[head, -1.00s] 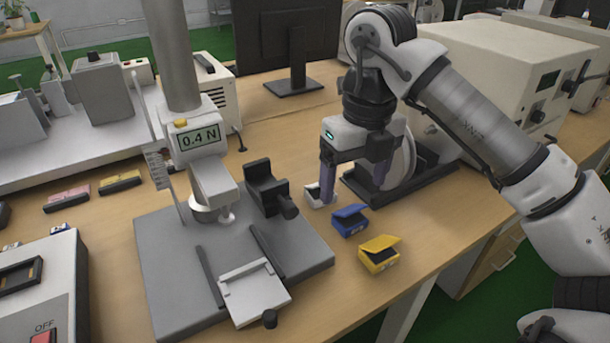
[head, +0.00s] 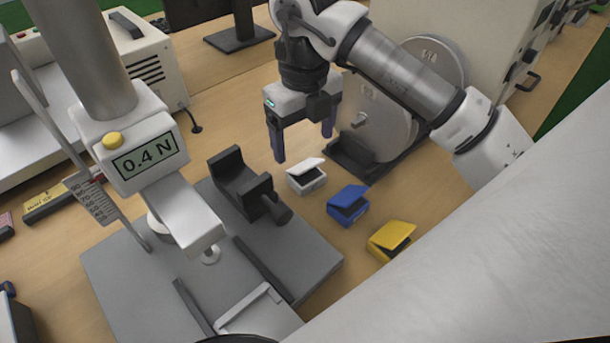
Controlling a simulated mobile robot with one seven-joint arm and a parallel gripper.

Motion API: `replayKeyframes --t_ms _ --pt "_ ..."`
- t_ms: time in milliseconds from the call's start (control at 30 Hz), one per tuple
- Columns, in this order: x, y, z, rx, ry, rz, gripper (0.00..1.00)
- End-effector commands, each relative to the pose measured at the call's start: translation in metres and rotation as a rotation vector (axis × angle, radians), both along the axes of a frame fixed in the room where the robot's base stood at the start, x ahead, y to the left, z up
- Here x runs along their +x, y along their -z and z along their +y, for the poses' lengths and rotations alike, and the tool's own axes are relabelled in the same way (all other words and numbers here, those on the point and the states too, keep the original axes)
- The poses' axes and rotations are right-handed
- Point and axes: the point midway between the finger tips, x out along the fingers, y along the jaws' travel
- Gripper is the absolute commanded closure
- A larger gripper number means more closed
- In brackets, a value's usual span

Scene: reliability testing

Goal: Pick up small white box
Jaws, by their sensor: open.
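The small white box (head: 306,177) sits on the wooden table with its lid tilted partly open. It stands just right of the grey test stand, behind the blue box. My gripper (head: 304,148) is open and empty, with its two dark fingers pointing down. It is above and behind the white box, and the fingers appear apart from it. The whole box shows clearly, with no finger in front of it.
A blue box (head: 348,205) and a yellow box (head: 391,240), both with lids ajar, stand in a row toward the front right. The test stand with a black vise (head: 249,187) and a force gauge (head: 143,155) is at left. A grey disc device (head: 382,125) stands close behind my gripper.

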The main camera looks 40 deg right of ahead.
Motion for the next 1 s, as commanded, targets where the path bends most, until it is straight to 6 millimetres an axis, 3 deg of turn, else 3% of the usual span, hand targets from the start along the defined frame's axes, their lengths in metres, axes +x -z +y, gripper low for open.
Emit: replayKeyframes --t_ms 600,867,1000 --pt "0.002 0.070 0.000 0.001 -0.001 -0.002 0.20" --pt "0.002 0.073 0.000 0.000 -0.001 -0.002 0.20" --pt "0.002 0.073 0.000 0.000 -0.001 -0.002 0.36"
